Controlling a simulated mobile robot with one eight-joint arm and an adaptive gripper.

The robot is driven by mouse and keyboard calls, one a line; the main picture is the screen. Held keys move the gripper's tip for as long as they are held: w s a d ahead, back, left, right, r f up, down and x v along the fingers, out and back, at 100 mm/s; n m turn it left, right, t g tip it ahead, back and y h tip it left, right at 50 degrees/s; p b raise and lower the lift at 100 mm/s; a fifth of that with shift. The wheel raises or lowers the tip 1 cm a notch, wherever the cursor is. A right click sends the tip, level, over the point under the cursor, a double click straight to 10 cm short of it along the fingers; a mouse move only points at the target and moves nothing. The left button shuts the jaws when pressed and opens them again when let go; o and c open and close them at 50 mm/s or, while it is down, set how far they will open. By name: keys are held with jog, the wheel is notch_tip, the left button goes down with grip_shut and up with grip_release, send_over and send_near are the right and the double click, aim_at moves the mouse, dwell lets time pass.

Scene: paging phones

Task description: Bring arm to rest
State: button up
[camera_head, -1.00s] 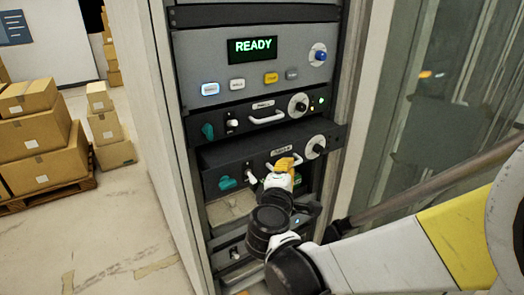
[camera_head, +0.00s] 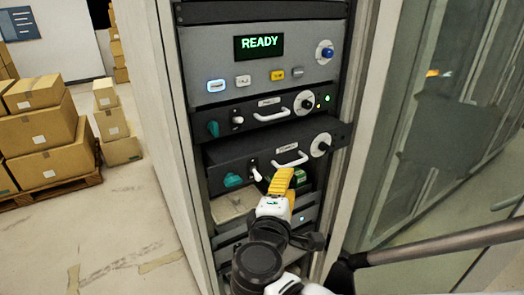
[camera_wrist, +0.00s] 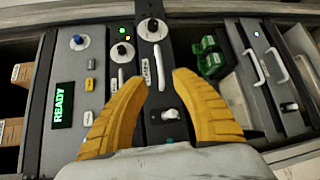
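My gripper (camera_head: 281,185) has yellow fingers and is in front of the rack, just below the handle of a dark module that sticks out. In the wrist view my gripper (camera_wrist: 160,80) is open, with its two fingers apart and nothing between them. The protruding module (camera_head: 225,155) has a white handle (camera_head: 290,159), a round knob (camera_head: 321,145), a white toggle lever and a teal part. The same module shows between my fingers in the wrist view (camera_wrist: 160,105). My wrist hides part of the lower rack.
The panel above has a lit READY screen (camera_head: 259,46), several buttons and a blue knob (camera_head: 325,53). Green parts (camera_wrist: 208,58) sit in an open bay beside the module. Boxes on a pallet (camera_head: 50,190) stand left. A glass-panelled wall (camera_head: 440,130) is right.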

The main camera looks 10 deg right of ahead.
jog(key=shift+v, duration=0.95)
jog(key=s+d+f+m+g+y+b, duration=0.1)
jog(key=s+d+f+m+g+b, duration=0.15)
jog(key=f+m, duration=0.2)
jog(key=s+d+f+m+g+y+b, duration=0.1)
jog(key=s+d+f+m+g+y, duration=0.1)
jog(key=s+d+f+m+g, duration=0.3)
jog(key=a+f+m+y, duration=0.1)
jog(key=s+a+f+m+y+b, duration=0.1)
jog(key=a+m+y, duration=0.1)
jog(key=s+a+f+m+y, duration=0.1)
jog(key=shift+s+a+m+y, duration=0.2)
jog(key=shift+s+m+y, duration=0.05)
jog(key=shift+y, duration=0.05)
dwell(0.8)
